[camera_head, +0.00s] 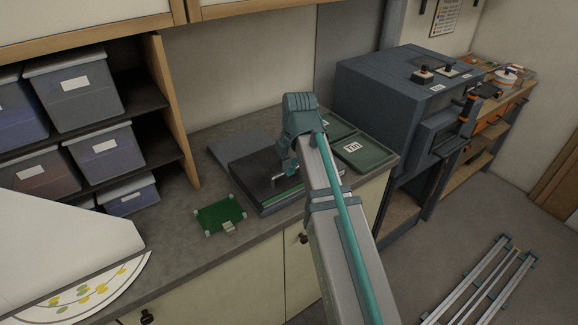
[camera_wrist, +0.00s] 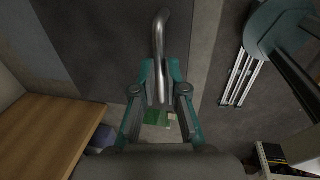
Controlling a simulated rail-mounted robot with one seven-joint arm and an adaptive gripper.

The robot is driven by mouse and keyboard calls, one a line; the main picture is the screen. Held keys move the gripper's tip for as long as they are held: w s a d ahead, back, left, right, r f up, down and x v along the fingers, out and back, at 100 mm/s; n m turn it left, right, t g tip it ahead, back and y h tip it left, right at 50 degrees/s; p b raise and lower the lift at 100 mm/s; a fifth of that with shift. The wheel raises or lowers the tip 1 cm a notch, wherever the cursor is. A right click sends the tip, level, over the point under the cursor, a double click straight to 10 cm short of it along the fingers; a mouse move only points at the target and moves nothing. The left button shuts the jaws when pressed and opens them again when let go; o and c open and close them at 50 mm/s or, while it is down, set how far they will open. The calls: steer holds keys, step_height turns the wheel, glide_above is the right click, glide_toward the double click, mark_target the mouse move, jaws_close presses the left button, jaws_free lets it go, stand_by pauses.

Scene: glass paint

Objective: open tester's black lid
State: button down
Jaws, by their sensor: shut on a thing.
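The tester (camera_head: 262,200) is a low dark box on the grey counter, with a black lid (camera_head: 246,172) that carries a bent metal handle. In the head view, my gripper (camera_head: 285,168) is at the handle, and my arm covers the tester's right part. In the wrist view, the handle (camera_wrist: 160,38) runs between the two fingers of my gripper (camera_wrist: 161,72), which is shut on it. I cannot tell from these views whether the lid is lifted at all.
A green board (camera_head: 221,214) lies on the counter left of the tester. Dark green labelled containers (camera_head: 366,153) stand to its right, beside a large blue-grey machine (camera_head: 385,90). Storage bins (camera_head: 75,85) fill the shelves at left. Metal rails (camera_head: 480,285) lie on the floor.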

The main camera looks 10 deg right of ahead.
steer(key=w+a, duration=0.2)
steer(key=w, duration=0.3)
steer(key=w+a+b, duration=0.1)
steer(key=w+a, duration=0.1)
steer(key=w, duration=0.4)
steer(key=w+a+b, duration=0.1)
steer(key=w+a, duration=0.1)
steer(key=w, duration=0.4)
steer(key=shift+w+a, duration=0.15)
steer(key=shift+w, duration=0.05)
steer(key=c, duration=1.2)
jaws_free()
step_height(320, 180, up, 12)
steer(key=s, duration=0.2)
steer(key=shift+d, duration=0.4)
steer(key=shift+s+f, duration=0.1)
steer(key=shift+s, duration=0.05)
